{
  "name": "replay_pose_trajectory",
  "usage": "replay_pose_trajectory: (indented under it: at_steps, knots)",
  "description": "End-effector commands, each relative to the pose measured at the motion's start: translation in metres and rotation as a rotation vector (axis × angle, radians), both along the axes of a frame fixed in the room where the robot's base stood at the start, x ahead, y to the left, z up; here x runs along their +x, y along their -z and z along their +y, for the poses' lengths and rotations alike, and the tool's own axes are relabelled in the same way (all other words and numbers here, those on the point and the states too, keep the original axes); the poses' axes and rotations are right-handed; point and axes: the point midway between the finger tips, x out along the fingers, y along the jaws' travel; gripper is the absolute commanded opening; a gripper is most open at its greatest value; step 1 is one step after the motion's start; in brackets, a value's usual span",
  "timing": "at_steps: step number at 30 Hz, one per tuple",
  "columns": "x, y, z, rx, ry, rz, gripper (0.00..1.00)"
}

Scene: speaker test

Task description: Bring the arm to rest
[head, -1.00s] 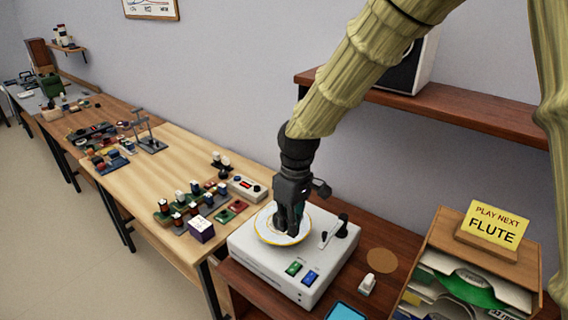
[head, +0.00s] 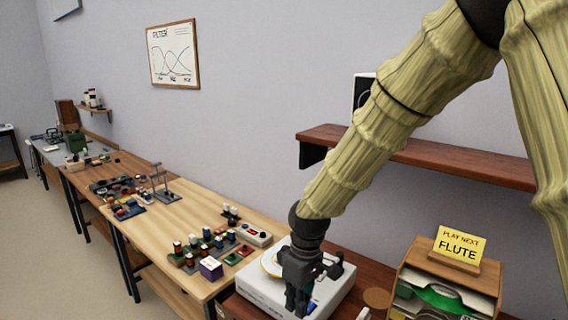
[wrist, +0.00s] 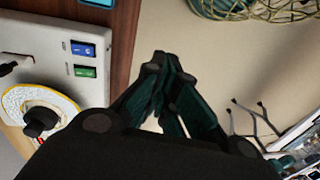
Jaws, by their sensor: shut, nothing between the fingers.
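My gripper (head: 298,300) is shut and empty. In the head view it hangs in front of the white player box (head: 338,292), overlapping it in the picture. The wrist view shows its dark fingers (wrist: 172,98) together over bare floor, to the right of the player box (wrist: 25,45). A pale disc with a yellow rim (head: 270,262) lies on the player, partly hidden behind my gripper. The wrist view shows the disc (wrist: 62,100) with a dark centre, apart from the fingers.
A file rack (head: 405,275) with a yellow "PLAY NEXT FLUTE" card (head: 460,245) stands right of the player. A wooden bench (head: 165,215) with several small parts extends left. A wall shelf (head: 430,158) is behind my arm. Floor at left (head: 75,265) is clear.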

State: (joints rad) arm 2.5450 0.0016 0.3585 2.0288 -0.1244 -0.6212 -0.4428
Motion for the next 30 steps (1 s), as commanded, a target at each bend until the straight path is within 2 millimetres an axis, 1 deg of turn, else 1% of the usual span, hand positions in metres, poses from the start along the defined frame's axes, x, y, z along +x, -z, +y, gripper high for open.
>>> replay_pose_trajectory:
  at_steps: [1, 5, 11, 14, 16, 20, 21, 23, 24, 26, 27, 30]
  knots:
    - [-0.002, 0.011, 0.001, 0.002, 0.008, 0.006, 0.0]
    - [-0.005, 0.032, -0.001, 0.01, 0.036, 0.01, 0.0]
    - [-0.015, 0.072, -0.011, 0.022, 0.106, 0.014, 0.0]
    - [-0.023, 0.099, -0.019, 0.029, 0.153, 0.019, 0.0]
    - [-0.032, 0.124, -0.027, 0.032, 0.196, 0.022, 0.0]
    - [-0.056, 0.175, -0.044, 0.035, 0.296, 0.028, 0.0]
    - [-0.064, 0.19, -0.05, 0.035, 0.326, 0.029, 0.0]
    - [-0.077, 0.212, -0.06, 0.032, 0.375, 0.03, 0.0]
    - [-0.087, 0.225, -0.065, 0.031, 0.405, 0.028, 0.0]
    - [-0.102, 0.245, -0.075, 0.025, 0.451, 0.028, 0.0]
    - [-0.112, 0.258, -0.081, 0.021, 0.481, 0.027, 0.0]
    - [-0.139, 0.287, -0.098, 0.006, 0.555, 0.024, 0.0]
